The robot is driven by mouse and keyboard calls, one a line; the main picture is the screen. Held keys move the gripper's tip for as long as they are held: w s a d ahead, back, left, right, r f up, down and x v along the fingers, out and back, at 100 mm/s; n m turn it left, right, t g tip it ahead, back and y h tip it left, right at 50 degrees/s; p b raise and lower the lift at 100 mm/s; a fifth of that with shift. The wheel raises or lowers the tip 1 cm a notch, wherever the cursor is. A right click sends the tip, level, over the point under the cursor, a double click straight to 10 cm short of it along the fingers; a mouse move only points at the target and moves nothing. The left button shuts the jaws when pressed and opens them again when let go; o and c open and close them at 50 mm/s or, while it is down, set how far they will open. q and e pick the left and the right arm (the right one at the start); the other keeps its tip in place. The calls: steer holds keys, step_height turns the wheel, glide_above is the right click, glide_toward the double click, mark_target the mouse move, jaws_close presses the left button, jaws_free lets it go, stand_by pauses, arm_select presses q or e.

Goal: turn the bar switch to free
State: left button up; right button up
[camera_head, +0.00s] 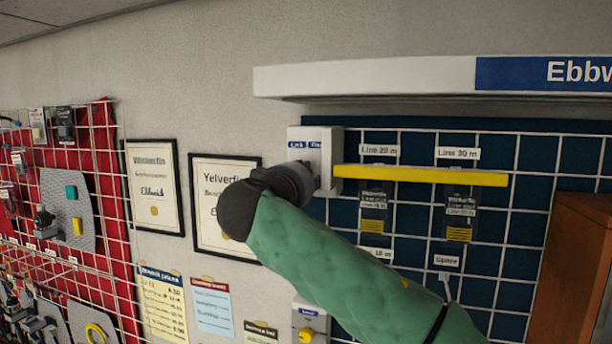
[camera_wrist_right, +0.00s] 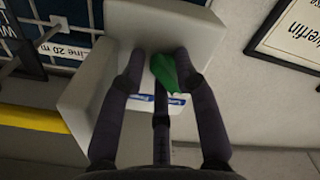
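The bar switch's pale box (camera_head: 326,149) hangs at the left end of the blue panel, with small blue labels along its top. In the right wrist view, which looks upside down, the grey box (camera_wrist_right: 85,100) carries a green bar handle (camera_wrist_right: 166,72). My right gripper (camera_wrist_right: 160,62) has its fingers spread on both sides of the green handle, close to the box. A gap shows by the left finger; contact at the right finger is unclear. In the head view my right gripper (camera_head: 302,180) hides the handle. My left gripper is out of view.
A yellow bar (camera_head: 420,175) sticks out just right of the box. A white sign shelf (camera_head: 370,78) overhangs above. Framed certificates (camera_head: 225,175) hang to the left, and a second small box (camera_head: 308,322) with a yellow knob is below. A brown cabinet (camera_head: 570,265) stands right.

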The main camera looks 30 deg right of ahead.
steer(key=shift+s+a, duration=0.1)
steer(key=shift+a, duration=0.05)
jaws_close()
steer(key=shift+w+a+f+m+b, duration=0.1)
steer(key=shift+w+m+b, duration=0.05)
steer(key=shift+m+b, duration=2.35)
steer(key=shift+w+a+f+m+b, duration=0.1)
steer(key=shift+m+b, duration=1.35)
steer(key=shift+m, duration=1.9)
steer(key=shift+w+a+f+m+b, duration=0.1)
steer(key=shift+w+m+b, duration=0.05)
steer(key=shift+m+b, duration=2.35)
steer(key=shift+m+p, duration=0.5)
steer(key=shift+m, duration=0.25)
